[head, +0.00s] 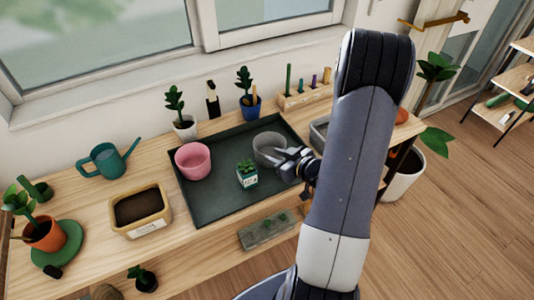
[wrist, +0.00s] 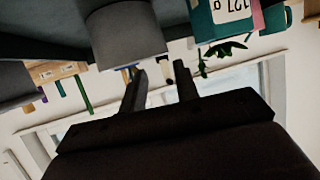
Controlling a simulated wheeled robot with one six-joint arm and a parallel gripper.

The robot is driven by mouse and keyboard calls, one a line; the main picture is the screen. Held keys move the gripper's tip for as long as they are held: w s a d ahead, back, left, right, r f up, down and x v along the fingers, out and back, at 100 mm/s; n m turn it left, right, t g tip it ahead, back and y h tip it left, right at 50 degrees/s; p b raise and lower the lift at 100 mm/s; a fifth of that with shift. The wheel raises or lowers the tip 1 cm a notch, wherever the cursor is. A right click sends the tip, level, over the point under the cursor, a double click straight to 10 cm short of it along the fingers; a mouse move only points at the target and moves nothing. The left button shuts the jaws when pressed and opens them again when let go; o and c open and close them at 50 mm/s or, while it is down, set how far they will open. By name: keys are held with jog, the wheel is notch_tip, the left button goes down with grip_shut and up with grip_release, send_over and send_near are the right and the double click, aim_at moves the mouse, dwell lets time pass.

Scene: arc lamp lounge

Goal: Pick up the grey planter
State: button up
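The grey planter (head: 268,146) is a round pot standing upright in the back right part of the dark green tray (head: 215,211). My gripper (head: 281,163) is at its near right side, with its fingers apart and nothing between them. In the wrist view, which is upside down, the planter (wrist: 127,36) is just beyond the two spread fingertips (wrist: 159,72), nearer the left finger. I cannot tell whether a finger touches it. The head view shows the near right side of the planter close against the fingers.
A small succulent in a teal labelled pot (head: 247,180) stands close in front, and a pink pot (head: 193,160) to the left. A blue potted plant (head: 250,105) and a wooden tool block (head: 305,95) stand behind.

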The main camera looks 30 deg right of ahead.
jog(key=p+x, duration=0.1)
jog(key=x, duration=0.7)
jog(key=shift+w, duration=0.1)
jog(key=shift+c, duration=0.5)
grip_shut()
